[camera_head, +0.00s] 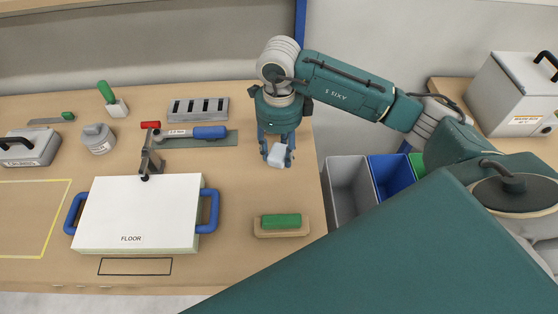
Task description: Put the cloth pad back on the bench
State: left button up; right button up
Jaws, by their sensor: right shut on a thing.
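My right gripper (275,148) points down over the right part of the wooden bench (230,265), near its right edge. It is shut on a small pale cloth pad (278,155), which shows between and below the fingertips. I cannot tell whether the pad touches the bench top or hangs just above it. My left gripper is not in this view.
A white panel marked FLOOR (138,212) with blue handles lies left of the gripper. A green-topped block (281,222) lies in front. A blue-handled tool (209,132) and a slotted grey block (198,109) are to the left. Grey (350,185) and blue (391,175) bins stand right of the bench.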

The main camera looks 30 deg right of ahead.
aim_at(279, 171)
notch_tip(279, 171, down, 6)
jog(key=shift+p, duration=0.6)
jog(key=shift+f, duration=0.15)
jog(key=shift+f, duration=0.1)
jog(key=shift+f, duration=0.15)
jog(key=o, duration=1)
